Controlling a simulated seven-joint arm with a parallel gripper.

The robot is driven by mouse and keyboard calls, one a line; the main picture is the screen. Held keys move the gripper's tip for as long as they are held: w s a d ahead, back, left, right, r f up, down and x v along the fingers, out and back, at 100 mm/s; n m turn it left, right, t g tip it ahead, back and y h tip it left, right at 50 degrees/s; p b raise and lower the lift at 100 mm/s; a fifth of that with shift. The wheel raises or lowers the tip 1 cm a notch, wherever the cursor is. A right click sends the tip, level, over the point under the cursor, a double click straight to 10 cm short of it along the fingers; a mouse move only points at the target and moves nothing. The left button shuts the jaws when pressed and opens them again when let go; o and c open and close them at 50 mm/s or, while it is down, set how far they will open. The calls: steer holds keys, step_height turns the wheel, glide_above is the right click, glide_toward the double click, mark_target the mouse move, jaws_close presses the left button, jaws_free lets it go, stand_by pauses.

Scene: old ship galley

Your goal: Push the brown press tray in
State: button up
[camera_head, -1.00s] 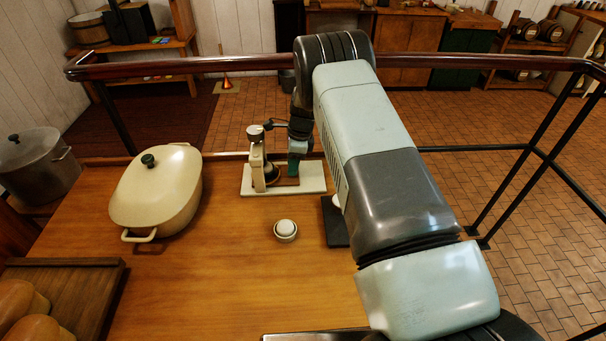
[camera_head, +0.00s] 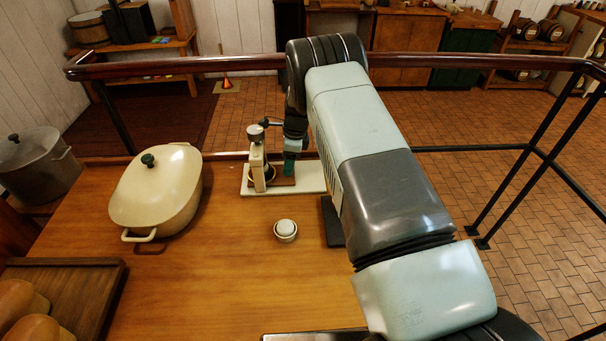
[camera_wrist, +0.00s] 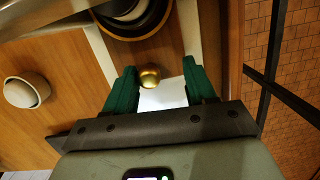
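The cream press (camera_head: 257,165) stands on a pale base board (camera_head: 308,180) near the table's far edge. Its brown tray (camera_head: 286,182) shows low on the press's right side, partly hidden by my gripper. In the wrist view, a round brass knob (camera_wrist: 150,77) sits between my green fingers, below the press's dark ring (camera_wrist: 133,24). My gripper (camera_wrist: 158,84) is open, with a gap on both sides of the knob. In the head view, my green fingertips (camera_head: 289,167) are just above or beside the tray; contact cannot be told.
A small white-topped cup (camera_head: 286,230) stands in front of the press. A cream lidded pot (camera_head: 158,190) is to the left. A dark plate (camera_head: 332,222) lies partly under my arm. A rail (camera_head: 200,64) runs behind the table.

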mark_target(274, 174)
steer(key=shift+n+g, duration=0.3)
steer(key=shift+n, duration=0.1)
steer(key=a, duration=0.1)
steer(key=s+a, duration=0.1)
steer(key=a, duration=0.1)
steer(key=shift+s+a+f, duration=0.2)
steer(key=shift+s+a, duration=0.15)
steer(key=shift+a, duration=0.05)
steer(key=shift+r, duration=0.2)
step_height(274, 174, up, 7)
steer(key=shift+w+d, duration=0.2)
steer(key=shift+d, duration=0.1)
